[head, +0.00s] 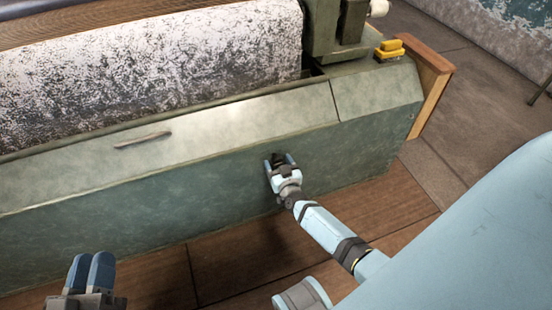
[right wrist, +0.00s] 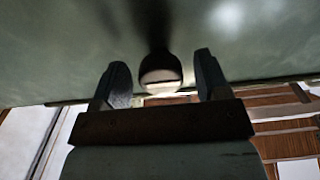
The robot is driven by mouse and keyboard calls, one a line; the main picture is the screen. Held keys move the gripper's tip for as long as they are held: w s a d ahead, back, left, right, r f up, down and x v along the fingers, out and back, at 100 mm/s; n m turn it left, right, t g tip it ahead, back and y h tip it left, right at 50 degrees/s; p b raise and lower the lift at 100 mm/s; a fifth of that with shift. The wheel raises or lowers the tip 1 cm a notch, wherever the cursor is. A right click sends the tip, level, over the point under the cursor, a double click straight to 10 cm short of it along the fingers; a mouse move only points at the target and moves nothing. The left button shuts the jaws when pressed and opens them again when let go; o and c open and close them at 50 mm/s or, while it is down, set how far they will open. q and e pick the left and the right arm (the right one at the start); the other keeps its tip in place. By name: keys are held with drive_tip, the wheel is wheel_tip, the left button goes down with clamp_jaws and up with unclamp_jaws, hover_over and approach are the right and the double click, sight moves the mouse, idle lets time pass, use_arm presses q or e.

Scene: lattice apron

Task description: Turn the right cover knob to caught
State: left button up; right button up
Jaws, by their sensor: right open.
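The right cover knob (right wrist: 160,70) is a dark, rounded knob with a pale end, on the green sloping front cover (head: 200,205). In the right wrist view it stands between the two fingers of my right gripper (right wrist: 163,78), with a gap on either side. In the head view my right gripper (head: 279,160) is at the cover's front face, open around the dark knob (head: 278,158), which is partly hidden by the fingers. The knob's marking or turned position cannot be made out. My left gripper (head: 91,258) is at the lower left, away from the cover, its fingers together and empty.
A speckled white roller (head: 150,65) lies behind the cover. A long thin handle (head: 143,140) is on the cover's upper slope. A yellow block (head: 389,50) sits at the machine's right end, near a wooden end panel (head: 432,75). The brown floor (head: 240,260) in front is clear.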

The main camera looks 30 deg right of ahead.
drive_tip(key=c, duration=0.9)
